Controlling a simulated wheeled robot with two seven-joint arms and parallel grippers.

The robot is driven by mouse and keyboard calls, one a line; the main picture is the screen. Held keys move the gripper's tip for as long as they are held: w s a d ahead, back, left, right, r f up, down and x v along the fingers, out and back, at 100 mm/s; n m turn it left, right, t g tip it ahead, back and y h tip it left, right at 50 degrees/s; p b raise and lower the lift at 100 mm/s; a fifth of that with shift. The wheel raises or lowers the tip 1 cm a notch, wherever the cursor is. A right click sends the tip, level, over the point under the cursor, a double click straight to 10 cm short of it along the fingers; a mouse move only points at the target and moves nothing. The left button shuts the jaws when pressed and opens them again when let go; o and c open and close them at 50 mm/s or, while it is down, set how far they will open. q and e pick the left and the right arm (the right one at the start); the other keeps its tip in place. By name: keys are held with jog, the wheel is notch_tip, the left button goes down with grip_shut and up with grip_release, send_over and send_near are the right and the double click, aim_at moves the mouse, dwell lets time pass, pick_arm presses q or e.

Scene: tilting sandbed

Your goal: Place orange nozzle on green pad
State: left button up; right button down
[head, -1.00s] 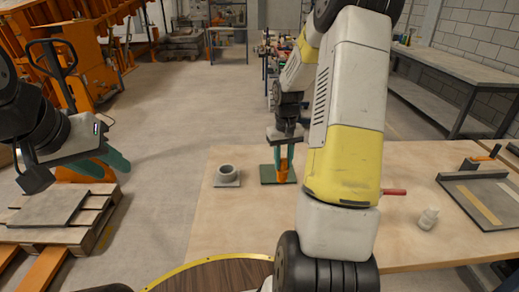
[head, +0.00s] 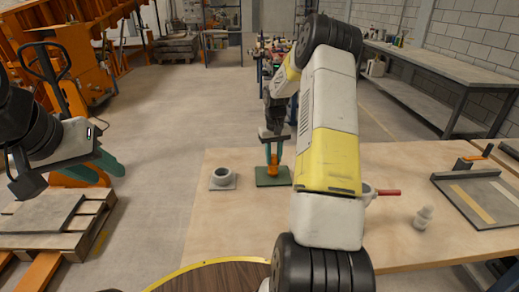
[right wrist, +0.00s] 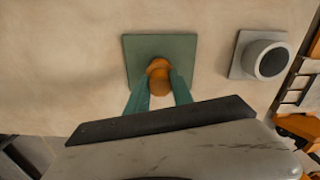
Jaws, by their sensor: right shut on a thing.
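The orange nozzle (head: 273,167) is between the fingers of my right gripper (head: 274,152), which is shut on it. The green pad (head: 262,182) lies on the wooden table directly below. In the right wrist view, the nozzle (right wrist: 160,78) appears over the middle to lower part of the pad (right wrist: 140,47), between the teal fingertips (right wrist: 160,90). I cannot tell whether its underside touches the pad. My left gripper (head: 103,166) is empty, its teal fingers apart, off the table's left side.
A grey ring on a square plate (head: 222,177) stands left of the pad. A red-handled tool (head: 388,192), a white bottle (head: 423,216) and a grey tray (head: 459,210) are on the right. A round brown table (head: 215,278) is in front. Bare wood surrounds the pad.

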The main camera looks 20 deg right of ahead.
jog(key=shift+f, duration=0.1)
jog(key=c, duration=1.1)
grip_release()
jog(key=s+a+r+t, duration=0.1)
jog(key=s+a+r, duration=0.2)
jog(key=r, duration=0.7)
jog(key=s+a+r, duration=0.2)
jog(key=r, duration=0.9)
jog(key=s+a+r+t, duration=0.2)
jog(key=s+a+r, duration=0.35)
jog(key=s, duration=0.35)
jog(key=s+a+n+t+y, duration=0.1)
jog(key=s+a, duration=0.5)
jog(key=s, duration=1.1)
jog(key=shift+a+r+t+y, duration=0.2)
jog(key=shift+r+t+y, duration=0.35)
jog(key=shift+t, duration=0.55)
